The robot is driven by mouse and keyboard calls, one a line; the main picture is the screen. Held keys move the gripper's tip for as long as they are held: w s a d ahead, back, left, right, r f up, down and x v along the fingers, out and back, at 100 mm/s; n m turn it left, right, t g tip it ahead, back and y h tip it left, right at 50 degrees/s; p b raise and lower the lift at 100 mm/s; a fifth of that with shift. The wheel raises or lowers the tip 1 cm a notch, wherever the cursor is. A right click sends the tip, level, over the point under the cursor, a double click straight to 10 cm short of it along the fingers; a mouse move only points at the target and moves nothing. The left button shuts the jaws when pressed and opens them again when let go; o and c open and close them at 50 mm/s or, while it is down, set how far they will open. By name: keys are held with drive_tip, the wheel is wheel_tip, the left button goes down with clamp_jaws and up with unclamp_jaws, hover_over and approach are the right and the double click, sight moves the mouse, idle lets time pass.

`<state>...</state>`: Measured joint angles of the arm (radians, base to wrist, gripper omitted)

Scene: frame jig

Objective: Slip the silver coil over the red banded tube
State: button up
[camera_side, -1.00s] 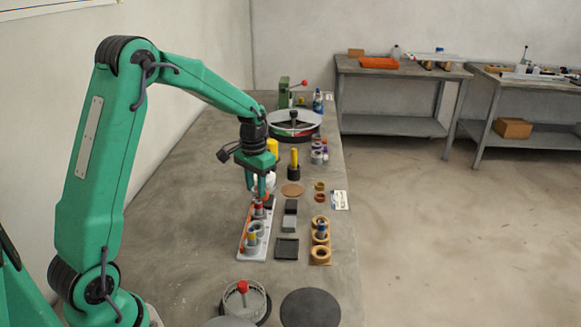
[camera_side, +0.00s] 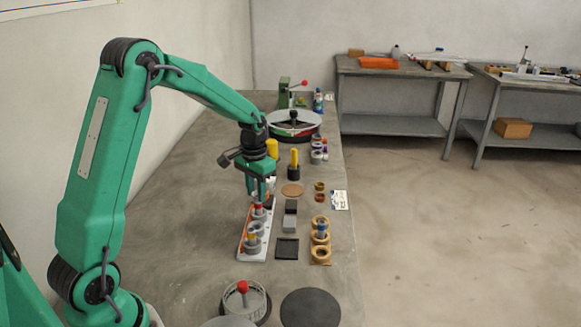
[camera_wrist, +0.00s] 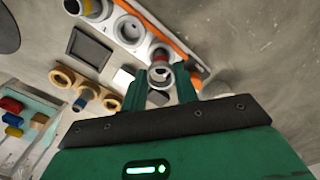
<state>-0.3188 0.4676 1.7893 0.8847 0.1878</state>
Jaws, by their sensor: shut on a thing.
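The red banded tube (camera_side: 258,206) stands upright at the far end of the pale jig plate (camera_side: 243,250); its red part shows just below my fingers in the side view. My gripper (camera_side: 258,197) points down over that end of the plate. In the wrist view my gripper (camera_wrist: 163,88) is shut on a silver ring-like piece, the silver coil (camera_wrist: 160,74). Red shows right beside the coil there. The fingers hide part of the coil in the side view, and I cannot tell whether it is around the tube or just above it.
A yellow-topped tube (camera_side: 251,239) and a grey ring (camera_side: 257,228) share the plate. Dark blocks and a square tray (camera_side: 287,249) lie to its right, with wooden rings (camera_side: 320,254) beyond. A yellow post (camera_side: 294,160) stands behind. Bare bench lies to the left.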

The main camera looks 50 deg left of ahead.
sight(257, 202)
drive_tip(key=shift+f, duration=2.25)
idle(0.3)
drive_tip(key=o, duration=1)
drive_tip(key=shift+o, duration=1)
drive_tip(key=shift+r, duration=0.15)
drive_tip(key=shift+r, duration=0.6)
drive_tip(key=shift+r, duration=3.5)
